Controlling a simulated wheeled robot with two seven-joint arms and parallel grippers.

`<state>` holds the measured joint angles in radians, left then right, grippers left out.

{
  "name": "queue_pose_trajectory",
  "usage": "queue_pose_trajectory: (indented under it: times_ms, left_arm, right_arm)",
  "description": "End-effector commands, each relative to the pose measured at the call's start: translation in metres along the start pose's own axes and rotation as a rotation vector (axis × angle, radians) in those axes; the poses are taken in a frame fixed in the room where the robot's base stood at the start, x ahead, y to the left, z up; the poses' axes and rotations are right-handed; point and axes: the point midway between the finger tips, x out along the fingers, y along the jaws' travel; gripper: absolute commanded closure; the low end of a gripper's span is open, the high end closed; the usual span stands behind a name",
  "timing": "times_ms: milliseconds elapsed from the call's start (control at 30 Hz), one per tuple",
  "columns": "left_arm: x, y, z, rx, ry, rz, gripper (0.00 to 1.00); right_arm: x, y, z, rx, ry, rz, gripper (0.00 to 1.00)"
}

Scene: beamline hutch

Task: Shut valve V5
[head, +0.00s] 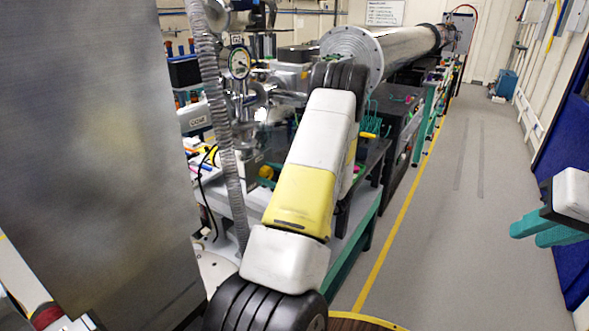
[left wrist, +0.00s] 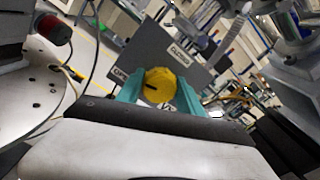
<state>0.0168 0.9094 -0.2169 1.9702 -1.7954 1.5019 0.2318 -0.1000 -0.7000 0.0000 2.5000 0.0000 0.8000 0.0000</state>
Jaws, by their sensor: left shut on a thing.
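A round yellow valve knob (left wrist: 160,86) sits on a grey panel (left wrist: 152,58) in the left wrist view. A short black mark shows on the knob's left side, the side of a label (left wrist: 120,75) that seems to read OPEN. A CLOSED label (left wrist: 180,53) is at the upper right. A lower label, partly hidden, starts with V. My left gripper (left wrist: 159,92) has its teal fingers on both sides of the knob, shut on it. In the head view my left arm hides that gripper. My right gripper (head: 525,235) is at the right, empty, fingers apart.
A large steel beam pipe (head: 405,45) runs away at the back. A flexible metal hose (head: 218,110) hangs near a pressure gauge (head: 239,62). A big metal panel (head: 95,150) blocks the left. The grey floor aisle (head: 475,200) on the right is clear.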

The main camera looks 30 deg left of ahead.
Motion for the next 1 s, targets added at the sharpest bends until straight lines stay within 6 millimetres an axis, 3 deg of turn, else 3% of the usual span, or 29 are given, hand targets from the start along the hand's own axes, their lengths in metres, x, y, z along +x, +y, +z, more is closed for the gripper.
queue_pose_trajectory:
  times_ms: [1000]
  left_arm:
    - [-0.0010,-0.0041,-0.0024,0.963,0.000,-0.002,0.97]
  right_arm:
    - [0.0000,0.0000,0.0000,0.000,0.000,0.000,0.75]
